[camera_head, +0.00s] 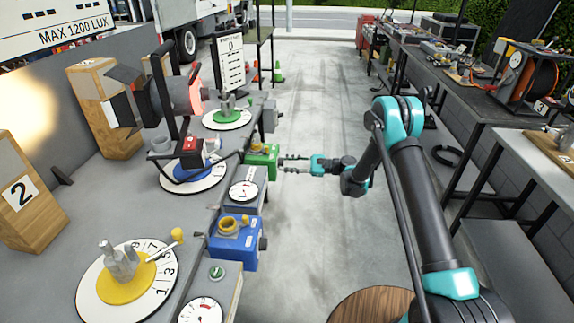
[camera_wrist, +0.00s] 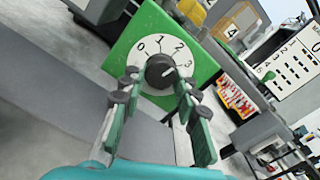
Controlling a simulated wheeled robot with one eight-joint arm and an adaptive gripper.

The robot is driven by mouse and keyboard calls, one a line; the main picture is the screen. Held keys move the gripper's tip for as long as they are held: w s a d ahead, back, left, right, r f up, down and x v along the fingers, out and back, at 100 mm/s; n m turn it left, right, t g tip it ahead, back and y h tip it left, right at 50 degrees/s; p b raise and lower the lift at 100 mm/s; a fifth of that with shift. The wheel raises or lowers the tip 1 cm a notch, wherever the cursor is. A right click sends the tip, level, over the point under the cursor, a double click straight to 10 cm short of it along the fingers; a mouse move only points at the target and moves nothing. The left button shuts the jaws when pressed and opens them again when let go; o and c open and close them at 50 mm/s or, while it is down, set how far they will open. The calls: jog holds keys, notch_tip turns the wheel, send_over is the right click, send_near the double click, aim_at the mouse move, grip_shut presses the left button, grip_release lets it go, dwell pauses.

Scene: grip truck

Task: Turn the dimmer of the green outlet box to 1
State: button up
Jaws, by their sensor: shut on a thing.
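The green outlet box (camera_head: 262,155) is mounted at the right edge of the grey bench in the head view. In the wrist view its green face (camera_wrist: 205,66) carries a round white dial (camera_wrist: 148,48) marked 0 to 3. The dark dimmer knob (camera_wrist: 158,74) is at the dial's centre. A light mark on the knob seems to point rightward, near the 3; it is partly unclear. My gripper (camera_head: 285,164) reaches the box from the right. In the wrist view its fingers (camera_wrist: 158,90) are closed on the knob, one on each side.
A blue outlet box (camera_head: 235,250) and a gauge (camera_head: 243,191) are on the bench nearer to me. A yellow valve disc (camera_head: 125,280) lies at front left. A worktable with tools (camera_head: 520,110) stands at right.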

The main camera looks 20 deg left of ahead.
jog(key=shift+n, duration=5.1)
jog(key=o, duration=1.2)
jog(key=shift+c, duration=0.2)
jog(key=v, duration=1.2)
jog(key=shift+d, duration=0.1)
